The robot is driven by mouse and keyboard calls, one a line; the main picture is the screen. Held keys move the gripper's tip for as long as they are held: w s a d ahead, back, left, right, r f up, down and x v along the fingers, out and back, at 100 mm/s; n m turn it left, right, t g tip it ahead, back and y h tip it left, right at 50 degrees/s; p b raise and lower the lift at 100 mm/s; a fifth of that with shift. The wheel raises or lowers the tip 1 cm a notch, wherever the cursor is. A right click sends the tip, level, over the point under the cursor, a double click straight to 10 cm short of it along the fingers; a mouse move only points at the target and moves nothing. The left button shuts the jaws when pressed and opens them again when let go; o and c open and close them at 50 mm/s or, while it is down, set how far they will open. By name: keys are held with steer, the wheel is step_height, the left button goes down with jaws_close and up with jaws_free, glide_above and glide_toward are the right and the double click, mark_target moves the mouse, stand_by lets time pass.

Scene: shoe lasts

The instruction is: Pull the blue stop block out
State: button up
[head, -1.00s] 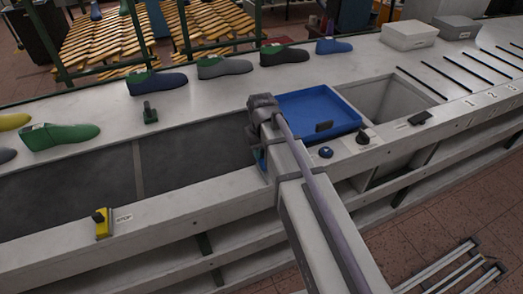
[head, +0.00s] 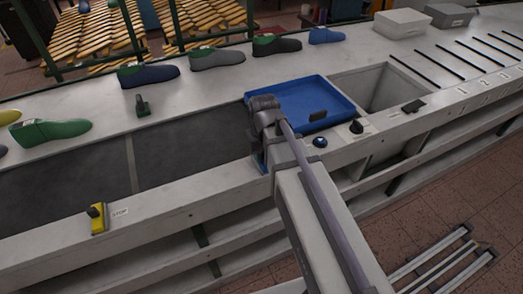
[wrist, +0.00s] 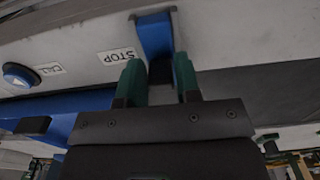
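The blue stop block (wrist: 154,36) shows in the wrist view at the top middle, on the pale bench rail beside a STOP label. A dark part (wrist: 160,72) sits below its blue face, between my fingertips. My gripper (wrist: 158,74) has two green fingers, one on each side of this dark part; whether they press on it is not clear. In the head view my gripper and wrist (head: 265,115) are at the rail by the right end of the dark belt. They hide most of the block, with only a small blue patch (head: 261,160) showing.
A yellow stop block (head: 98,217) with a dark knob stands far left on the front rail. A blue tray (head: 335,92) and an open bin (head: 375,90) lie right of my gripper. A blue button (head: 320,142) and black knob (head: 357,127) are close by.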

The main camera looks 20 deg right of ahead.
steer(key=o, duration=0.3)
steer(key=shift+o, duration=0.2)
steer(key=shift+r, duration=0.1)
step_height(320, 180, up, 11)
steer(key=p, duration=1.1)
steer(key=shift+f, duration=0.2)
steer(key=s+f+m+b, duration=0.1)
steer(key=s, duration=0.6)
steer(key=shift+a+f+m+b, duration=0.25)
steer(key=shift+a+m+b, duration=0.05)
steer(key=shift+b, duration=0.05)
